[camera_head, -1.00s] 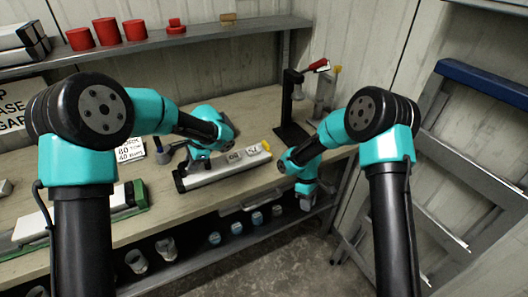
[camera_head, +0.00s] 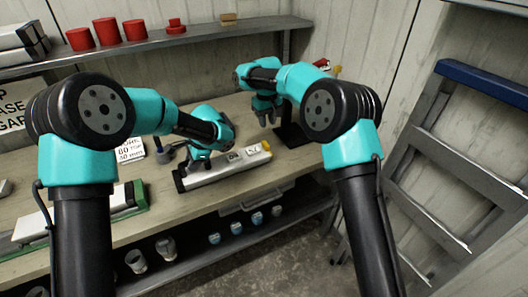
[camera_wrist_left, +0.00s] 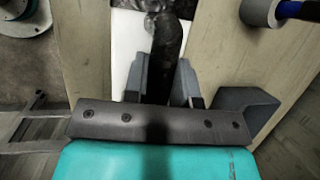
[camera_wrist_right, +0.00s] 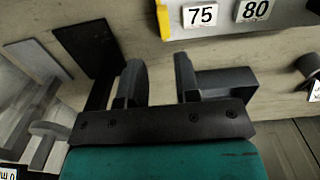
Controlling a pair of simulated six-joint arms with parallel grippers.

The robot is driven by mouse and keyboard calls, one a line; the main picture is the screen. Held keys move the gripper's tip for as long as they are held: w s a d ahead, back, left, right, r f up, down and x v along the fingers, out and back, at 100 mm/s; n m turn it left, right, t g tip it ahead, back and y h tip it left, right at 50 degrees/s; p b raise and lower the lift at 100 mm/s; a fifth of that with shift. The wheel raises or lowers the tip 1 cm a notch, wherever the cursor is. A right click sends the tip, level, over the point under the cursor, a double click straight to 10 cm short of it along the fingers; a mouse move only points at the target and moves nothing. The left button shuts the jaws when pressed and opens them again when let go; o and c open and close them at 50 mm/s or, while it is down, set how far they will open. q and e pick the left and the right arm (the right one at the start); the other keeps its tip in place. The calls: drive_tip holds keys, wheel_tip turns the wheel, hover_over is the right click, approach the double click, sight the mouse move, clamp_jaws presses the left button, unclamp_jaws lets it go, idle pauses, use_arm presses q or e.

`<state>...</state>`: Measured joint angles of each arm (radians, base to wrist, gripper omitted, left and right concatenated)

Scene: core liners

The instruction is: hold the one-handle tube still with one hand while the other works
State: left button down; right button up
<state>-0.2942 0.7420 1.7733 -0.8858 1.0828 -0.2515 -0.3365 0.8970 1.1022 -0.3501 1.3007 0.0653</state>
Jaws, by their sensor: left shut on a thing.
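The one-handle tube (camera_head: 225,169) is a long pale grey bar on the bench, with a black left end, a yellow right end and small number labels on top. My left gripper (camera_head: 199,158) is at its left part, shut on the black handle. In the left wrist view the handle (camera_wrist_left: 166,55) stands between the fingers, partly hidden. My right gripper (camera_head: 264,112) is behind the tube, beside the black stand (camera_head: 291,132), open and empty. In the right wrist view the tube's yellow end and labels show beyond the open fingers (camera_wrist_right: 158,82), apart from them.
A second pale tube with a green end (camera_head: 128,200) lies front left. A sign (camera_head: 131,150) and a grey cup (camera_head: 164,155) stand left of my left gripper. Red cylinders (camera_head: 107,31) sit on the upper shelf. A lower shelf holds several cups.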

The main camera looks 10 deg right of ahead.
sight(265, 143)
drive_tip(key=shift+w+a+r, duration=0.15)
drive_tip(key=shift+a+r, duration=0.15)
drive_tip(key=shift+r, duration=0.1)
drive_tip(key=shift+f, duration=0.1)
drive_tip(key=shift+f, duration=5.95)
clamp_jaws()
